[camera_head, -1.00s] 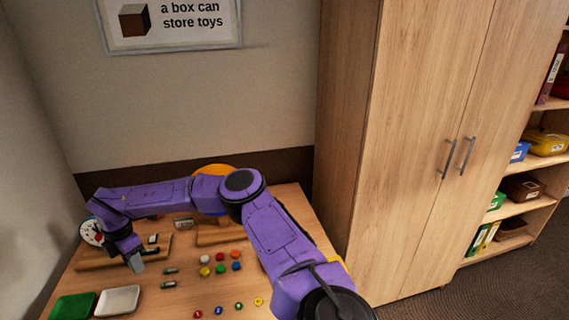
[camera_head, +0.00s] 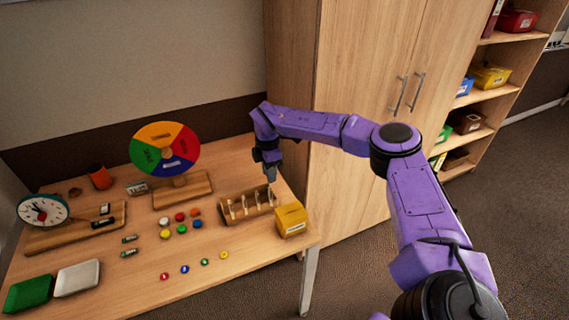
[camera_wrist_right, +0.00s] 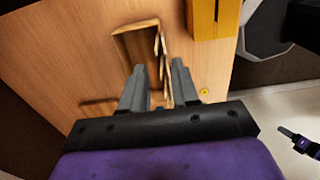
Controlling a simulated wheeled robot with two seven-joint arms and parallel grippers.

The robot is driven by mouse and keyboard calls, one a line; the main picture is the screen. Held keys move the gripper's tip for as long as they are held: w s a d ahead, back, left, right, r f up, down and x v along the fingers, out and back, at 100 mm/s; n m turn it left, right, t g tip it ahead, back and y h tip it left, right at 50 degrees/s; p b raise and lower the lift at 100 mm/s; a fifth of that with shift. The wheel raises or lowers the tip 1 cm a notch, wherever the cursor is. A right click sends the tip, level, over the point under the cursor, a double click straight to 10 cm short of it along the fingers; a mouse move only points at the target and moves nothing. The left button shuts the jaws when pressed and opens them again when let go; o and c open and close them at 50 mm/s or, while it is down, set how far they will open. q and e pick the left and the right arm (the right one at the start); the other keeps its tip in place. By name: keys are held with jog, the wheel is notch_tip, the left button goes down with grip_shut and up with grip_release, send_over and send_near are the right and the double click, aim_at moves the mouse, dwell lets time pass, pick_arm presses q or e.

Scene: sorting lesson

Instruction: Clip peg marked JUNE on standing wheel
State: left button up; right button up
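The standing wheel (camera_head: 165,148) has orange, red, blue and green sectors with lettering and stands upright on a wooden base (camera_head: 183,191). A wooden rack (camera_head: 262,210) to its right holds several light upright pegs (camera_head: 244,204); I cannot read JUNE on any. My right gripper (camera_head: 271,173) is above the rack's far right end. In the right wrist view it (camera_wrist_right: 160,76) is open and empty, with the rack (camera_wrist_right: 128,30) and blurred pegs (camera_wrist_right: 160,50) beyond its fingertips. A small grey and purple part, seemingly my left gripper (camera_wrist_right: 285,132), shows at that view's right edge.
A yellow box (camera_head: 291,219) stands just right of the rack. A tall cupboard (camera_head: 345,90) stands behind at right.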

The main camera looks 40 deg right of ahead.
notch_tip(320, 180, down, 6)
jog(key=b, duration=0.4)
jog(key=shift+f, duration=0.2)
jog(key=shift+a+f, duration=0.1)
jog(key=shift+f, duration=0.1)
jog(key=shift+r, duration=0.1)
grip_shut()
jog(key=shift+r, duration=0.1)
jog(key=shift+r+p, duration=1.2)
jog(key=shift+r, duration=1.2)
